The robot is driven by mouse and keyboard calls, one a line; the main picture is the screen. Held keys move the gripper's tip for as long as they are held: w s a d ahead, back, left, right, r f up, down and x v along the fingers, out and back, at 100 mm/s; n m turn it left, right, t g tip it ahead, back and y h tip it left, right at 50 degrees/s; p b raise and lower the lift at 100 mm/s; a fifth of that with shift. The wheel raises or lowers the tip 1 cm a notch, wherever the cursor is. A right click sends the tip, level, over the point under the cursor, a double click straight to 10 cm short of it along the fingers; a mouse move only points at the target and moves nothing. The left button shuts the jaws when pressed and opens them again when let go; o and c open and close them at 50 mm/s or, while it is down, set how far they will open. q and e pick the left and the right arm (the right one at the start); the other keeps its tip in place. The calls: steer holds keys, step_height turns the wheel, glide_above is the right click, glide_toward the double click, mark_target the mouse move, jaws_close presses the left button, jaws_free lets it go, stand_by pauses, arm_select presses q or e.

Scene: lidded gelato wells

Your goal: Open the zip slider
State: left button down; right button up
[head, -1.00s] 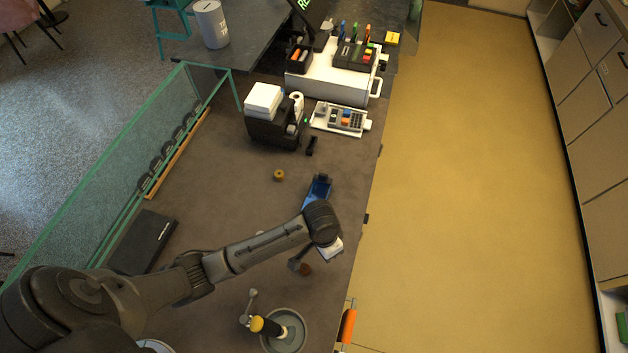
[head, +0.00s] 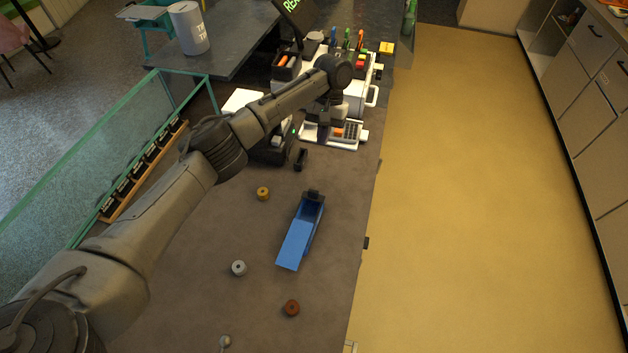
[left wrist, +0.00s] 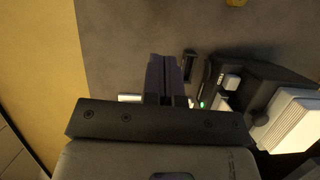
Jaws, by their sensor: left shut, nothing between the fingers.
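I cannot make out a zip slider in either view. My left gripper (head: 323,128) is over the far part of the counter in the head view, above the white keypad tray (head: 352,143). Its fingers are shut and empty; they also show close together in the left wrist view (left wrist: 167,72). The gripper and wrist hide part of the tray and of the white drawer unit behind it. A small black object (head: 301,160) stands just in front of the gripper and shows beside the fingers in the left wrist view (left wrist: 190,63). My right gripper is not in view.
A black device with a green light (left wrist: 250,84) stands close beside the gripper. A blue open box (head: 296,243) lies nearer on the counter. Yellow (head: 263,194), grey (head: 239,268) and brown (head: 291,308) round pieces are scattered around it. The counter's right edge drops to the floor.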

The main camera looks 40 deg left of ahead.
mark_target(313, 194)
arm_select(q)
steer(key=s+d+f+p, duration=0.1)
steer(key=s+d+f, duration=0.1)
steer(key=s+f, duration=0.5)
steer(key=shift+d+f, duration=0.4)
steer(key=shift+f, duration=0.5)
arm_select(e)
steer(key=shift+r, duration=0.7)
